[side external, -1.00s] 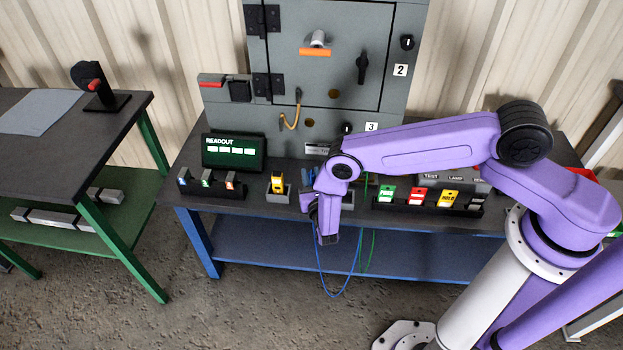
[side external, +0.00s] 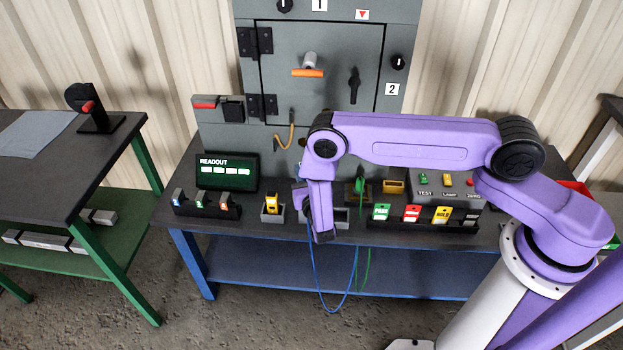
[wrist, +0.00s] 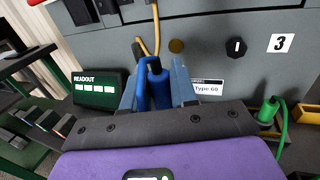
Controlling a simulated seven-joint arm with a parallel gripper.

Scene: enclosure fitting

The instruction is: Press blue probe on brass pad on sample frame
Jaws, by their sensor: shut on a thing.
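My gripper (wrist: 157,92) is shut on the blue probe (wrist: 156,68), which stands between the two blue-grey fingers in the wrist view. A blue cable (side external: 314,275) hangs from the gripper area in the side view. The grey cabinet front (wrist: 215,45) faces the gripper and bears a round brass pad (wrist: 176,46), above and slightly right of the probe in the picture. A gap seems to lie between probe and cabinet; the probe's tip is not clear. In the side view my gripper (side external: 302,195) is above the dark bench, its fingers partly hidden by my wrist.
A readout box (side external: 228,172) stands left of the gripper. An orange cable (wrist: 141,45) hangs near the brass pad. A green probe (wrist: 268,110) with its cable stands right. Colored blocks in a rack (side external: 420,220) and a switch box (side external: 440,198) are further right.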

